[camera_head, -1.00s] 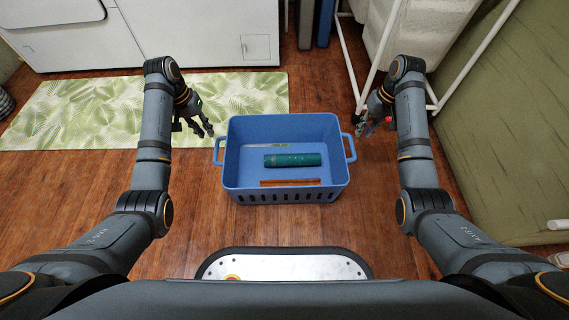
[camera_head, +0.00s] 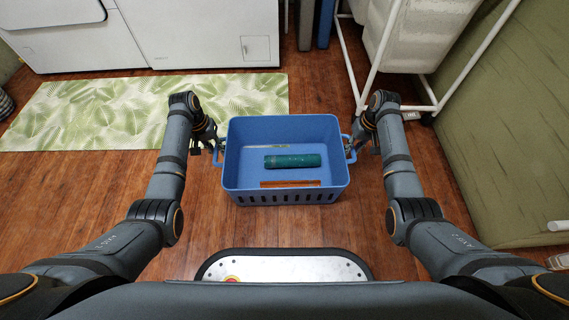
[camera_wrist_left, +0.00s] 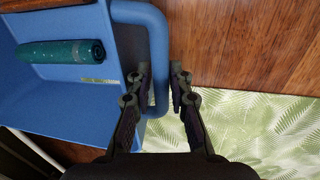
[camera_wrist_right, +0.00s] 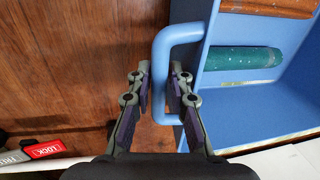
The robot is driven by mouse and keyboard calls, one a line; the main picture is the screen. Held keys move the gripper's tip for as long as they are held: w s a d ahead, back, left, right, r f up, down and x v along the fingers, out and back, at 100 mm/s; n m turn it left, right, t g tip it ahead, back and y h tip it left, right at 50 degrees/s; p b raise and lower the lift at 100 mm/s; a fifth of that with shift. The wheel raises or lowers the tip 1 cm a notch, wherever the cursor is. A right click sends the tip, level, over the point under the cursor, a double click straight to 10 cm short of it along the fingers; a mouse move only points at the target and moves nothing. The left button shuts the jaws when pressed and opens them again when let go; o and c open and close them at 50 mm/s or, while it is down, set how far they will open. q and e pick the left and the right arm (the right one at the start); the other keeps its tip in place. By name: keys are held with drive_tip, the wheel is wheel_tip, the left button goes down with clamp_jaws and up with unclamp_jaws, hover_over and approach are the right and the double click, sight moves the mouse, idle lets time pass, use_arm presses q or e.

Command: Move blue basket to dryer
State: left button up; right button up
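The blue basket (camera_head: 285,197) stands on the wood floor in front of me, with a dark teal rolled item (camera_head: 292,161) and a flat brown item (camera_head: 290,184) inside. My left gripper (camera_head: 219,148) is at its left handle; in the left wrist view the open fingers (camera_wrist_left: 160,75) stand on either side of the handle (camera_wrist_left: 158,40). My right gripper (camera_head: 352,150) is at the right handle; in the right wrist view its open fingers (camera_wrist_right: 160,72) straddle the handle (camera_wrist_right: 160,48). White appliances (camera_head: 190,35) stand at the back left; I cannot tell which is the dryer.
A green leaf-patterned mat (camera_head: 85,112) lies before the appliances. A white pipe frame (camera_head: 352,75) with a pale hamper (camera_head: 410,35) stands back right. A large green padded surface (camera_head: 510,130) fills the right side.

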use_arm(q)
clamp_jaws()
use_arm(e)
clamp_jaws()
